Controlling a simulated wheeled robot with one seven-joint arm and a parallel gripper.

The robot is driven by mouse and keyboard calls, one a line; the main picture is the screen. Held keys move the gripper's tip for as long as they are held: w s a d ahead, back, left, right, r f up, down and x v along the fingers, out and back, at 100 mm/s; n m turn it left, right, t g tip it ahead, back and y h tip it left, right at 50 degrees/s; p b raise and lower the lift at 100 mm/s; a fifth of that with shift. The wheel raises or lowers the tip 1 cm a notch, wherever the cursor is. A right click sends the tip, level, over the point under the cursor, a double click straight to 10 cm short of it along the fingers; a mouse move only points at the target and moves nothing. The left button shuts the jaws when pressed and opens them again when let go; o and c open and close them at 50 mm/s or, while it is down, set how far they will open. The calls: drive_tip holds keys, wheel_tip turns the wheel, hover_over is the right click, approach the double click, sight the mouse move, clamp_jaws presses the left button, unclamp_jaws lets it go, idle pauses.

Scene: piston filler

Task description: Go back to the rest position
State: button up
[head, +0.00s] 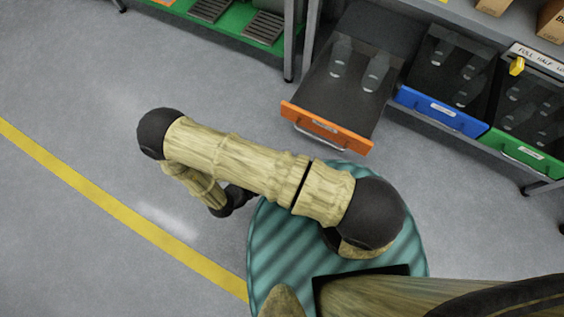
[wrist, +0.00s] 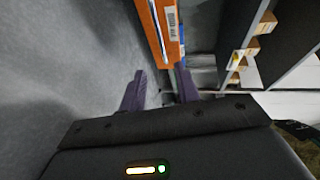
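My gripper (wrist: 161,76) shows in the wrist view with its two dark purple fingers apart and nothing between them. In the head view my arm is folded in front of the drawers, and I cannot make out the fingers there. The wrist view shows an orange drawer front with a white label (wrist: 172,22) just beyond the fingertips, apart from them as far as I can tell.
The orange drawer (head: 326,128) is pulled out, with several metal pieces inside. A blue drawer (head: 440,111) and a green drawer (head: 526,153) are to its right. A green shelf (head: 232,20) is at the back. The grey floor with a yellow line (head: 125,220) is clear at left.

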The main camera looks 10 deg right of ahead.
idle(0.4)
drive_tip(key=w+a+r+n+g+y+p, duration=0.1)
drive_tip(key=w+a+r+n+y+p, duration=0.2)
drive_tip(key=w, duration=0.4)
drive_tip(key=w+a+r+n+g+y+p, duration=0.1)
drive_tip(key=w+a+r+n+y, duration=0.1)
drive_tip(key=w+r+n+y, duration=0.25)
drive_tip(key=w+r+n+y+p, duration=0.1)
drive_tip(key=w+r+n+y, duration=0.25)
drive_tip(key=r, duration=0.35)
drive_tip(key=w+r+n+y+p, duration=0.2)
drive_tip(key=w+r, duration=0.2)
drive_tip(key=r, duration=0.3)
drive_tip(key=s+d+r+n+g+y+p, duration=0.1)
drive_tip(key=d+r+n, duration=0.25)
drive_tip(key=r, duration=0.25)
drive_tip(key=s+d+r+n+g+p, duration=0.1)
drive_tip(key=d+r+n, duration=0.2)
drive_tip(key=r+n, duration=0.15)
drive_tip(key=s+d+r+n+g+p, duration=0.2)
drive_tip(key=s+d+r+n+p, duration=0.1)
drive_tip(key=s+d+r+n, duration=0.65)
wheel_tip(320, 180, up, 38)
drive_tip(key=d+m+p, duration=0.1)
drive_tip(key=m+p, duration=0.1)
drive_tip(key=p, duration=3.5)
drive_tip(key=shift+s+d+r+h, duration=0.15)
drive_tip(key=shift+s+d+h, duration=0.15)
drive_tip(key=shift+s+d, duration=0.1)
